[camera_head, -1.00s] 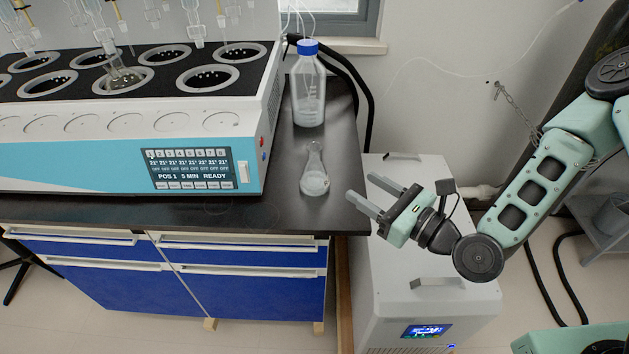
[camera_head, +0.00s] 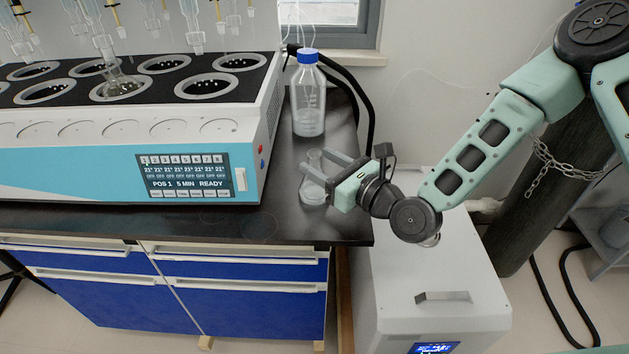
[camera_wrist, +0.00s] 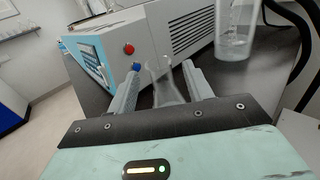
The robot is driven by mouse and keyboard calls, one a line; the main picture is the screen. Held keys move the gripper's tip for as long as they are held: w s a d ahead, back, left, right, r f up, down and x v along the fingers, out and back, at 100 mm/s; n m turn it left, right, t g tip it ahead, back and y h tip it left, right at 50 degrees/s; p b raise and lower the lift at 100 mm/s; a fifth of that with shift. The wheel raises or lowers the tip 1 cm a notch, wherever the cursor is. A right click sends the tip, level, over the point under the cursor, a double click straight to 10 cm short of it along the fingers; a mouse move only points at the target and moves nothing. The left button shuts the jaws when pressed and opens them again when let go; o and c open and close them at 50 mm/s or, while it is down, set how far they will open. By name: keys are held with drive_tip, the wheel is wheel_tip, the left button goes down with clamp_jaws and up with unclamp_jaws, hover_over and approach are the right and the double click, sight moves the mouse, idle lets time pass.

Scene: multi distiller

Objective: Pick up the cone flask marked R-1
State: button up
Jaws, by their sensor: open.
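A clear glass cone flask (camera_head: 313,190) stands upright on the black bench top, right of the distiller; no R-1 mark can be read on it. My gripper (camera_head: 318,168) is open at the flask's neck height, its two fingers reaching in from the right. In the wrist view the flask (camera_wrist: 167,88) shows between the two fingers of my gripper (camera_wrist: 160,82), with a gap on either side. Part of the flask is hidden behind a finger in the head view. A second glass flask (camera_head: 117,82) sits in a well of the distiller.
A clear bottle with a blue cap (camera_head: 308,100) stands behind the flask on the bench. The white and blue distiller (camera_head: 80,165) is close on the left. A white cabinet unit (camera_head: 425,290) stands below my arm, right of the bench edge.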

drive_tip(key=shift+x, duration=1.15)
clamp_jaws()
drive_tip(key=shift+r, duration=0.2)
